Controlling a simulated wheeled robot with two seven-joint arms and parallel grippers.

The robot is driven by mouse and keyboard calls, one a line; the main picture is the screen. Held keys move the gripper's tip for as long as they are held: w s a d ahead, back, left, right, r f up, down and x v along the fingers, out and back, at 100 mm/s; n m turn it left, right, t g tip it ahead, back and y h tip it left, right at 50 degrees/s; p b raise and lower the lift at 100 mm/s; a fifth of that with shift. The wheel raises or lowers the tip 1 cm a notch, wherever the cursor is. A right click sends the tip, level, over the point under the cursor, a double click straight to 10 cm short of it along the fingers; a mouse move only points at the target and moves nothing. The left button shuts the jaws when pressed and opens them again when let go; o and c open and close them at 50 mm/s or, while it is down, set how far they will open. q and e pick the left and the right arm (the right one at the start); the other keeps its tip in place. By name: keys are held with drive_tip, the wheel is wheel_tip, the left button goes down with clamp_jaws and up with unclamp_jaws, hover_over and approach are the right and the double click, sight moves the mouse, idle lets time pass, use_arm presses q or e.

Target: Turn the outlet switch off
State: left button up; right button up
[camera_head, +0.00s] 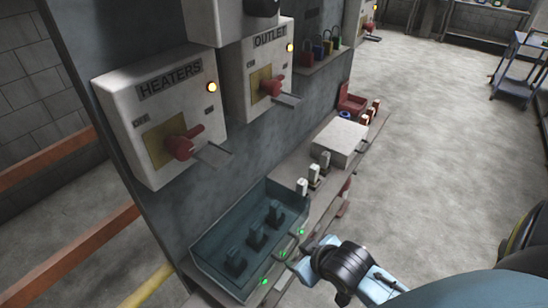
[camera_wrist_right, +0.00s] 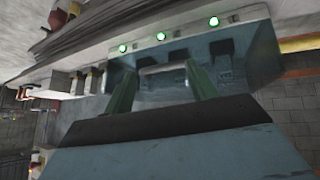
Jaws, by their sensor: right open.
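The outlet box (camera_head: 240,85) is a pale box labelled OUTLET on the grey panel, in the upper middle of the head view. Its red switch handle (camera_head: 271,88) sticks out in front of a yellowish plate, and a lit yellow lamp (camera_head: 290,47) sits at its upper right. My right gripper (camera_head: 292,252) is low in the head view, by the front edge of the teal tray, well below and apart from the switch. In the wrist view its two fingers (camera_wrist_right: 160,82) are spread, with a grey handle-like bar visible between them. My left gripper is not in view.
The heaters box (camera_head: 118,103), with a red handle (camera_head: 182,148), hangs left of the outlet box. A teal tray (camera_head: 205,270) with dark blocks and green lights is below. A white box (camera_head: 340,140) sits on the shelf.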

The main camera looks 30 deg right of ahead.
drive_tip(key=w+d+r+n+t+y, duration=0.1)
drive_tip(key=w+d+r+t, duration=0.5)
drive_tip(key=w+r, duration=0.3)
drive_tip(key=n+t+y+p, duration=0.1)
drive_tip(key=n+t+y, duration=0.4)
drive_tip(key=n+y, duration=0.5)
approach(279, 91)
drive_tip(key=shift+m+y, duration=0.6)
drive_tip(key=p+x, duration=0.3)
drive_tip(key=x, duration=0.8)
drive_tip(key=shift+w+f, duration=0.15)
drive_tip(key=shift+w, duration=0.2)
drive_tip(key=shift+c, duration=0.3)
drive_tip(key=c, duration=0.9)
